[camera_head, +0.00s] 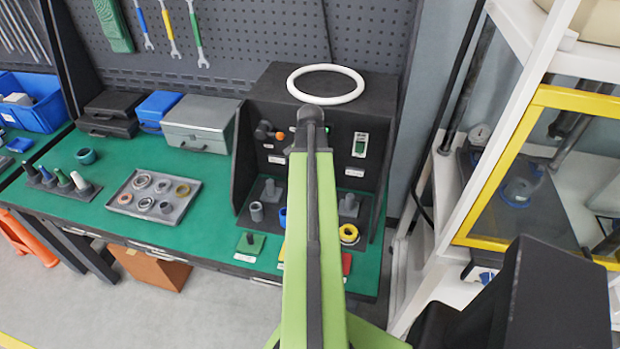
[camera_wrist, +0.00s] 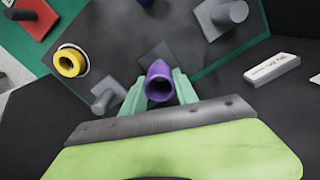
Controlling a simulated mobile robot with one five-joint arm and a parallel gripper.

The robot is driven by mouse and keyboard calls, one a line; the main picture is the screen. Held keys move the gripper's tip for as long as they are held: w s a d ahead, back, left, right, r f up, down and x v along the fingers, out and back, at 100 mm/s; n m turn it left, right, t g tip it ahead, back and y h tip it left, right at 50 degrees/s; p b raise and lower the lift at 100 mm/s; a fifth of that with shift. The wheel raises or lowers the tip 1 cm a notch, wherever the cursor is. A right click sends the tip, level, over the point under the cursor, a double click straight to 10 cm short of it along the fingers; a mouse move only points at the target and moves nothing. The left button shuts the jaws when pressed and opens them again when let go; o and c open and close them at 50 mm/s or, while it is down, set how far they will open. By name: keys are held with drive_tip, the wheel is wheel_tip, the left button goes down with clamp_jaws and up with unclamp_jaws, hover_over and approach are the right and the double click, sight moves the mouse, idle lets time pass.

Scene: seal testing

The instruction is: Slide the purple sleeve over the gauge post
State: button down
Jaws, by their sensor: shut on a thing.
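The purple sleeve (camera_wrist: 159,75) is between the fingers of my gripper (camera_wrist: 160,92) in the wrist view, its open end facing the camera. The gripper is shut on it. A dark square base (camera_wrist: 150,54) shows just beyond the sleeve; whether a post stands on it under the sleeve is hidden. Grey posts on square bases stand to the left (camera_wrist: 104,98) and upper right (camera_wrist: 228,13). I cannot tell which post is the gauge post. In the head view my arm hides the gripper and sleeve.
A yellow ring (camera_wrist: 70,62) lies left of the gripper. In the head view, a dark test stand (camera_head: 262,112) encloses the area at the back and sides. A grey tray of rings (camera_head: 185,208) and a rack of coloured pegs (camera_head: 42,181) are to the left on the green bench.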

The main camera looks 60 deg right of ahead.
drive_tip(key=shift+f, duration=0.1)
drive_tip(key=shift+f+b, duration=0.3)
drive_tip(key=shift+b, duration=0.1)
drive_tip(key=c, duration=0.9)
unclamp_jaws()
drive_tip(key=shift+r, duration=0.1)
wheel_tip(320, 180, up, 5)
drive_tip(key=p, duration=0.5)
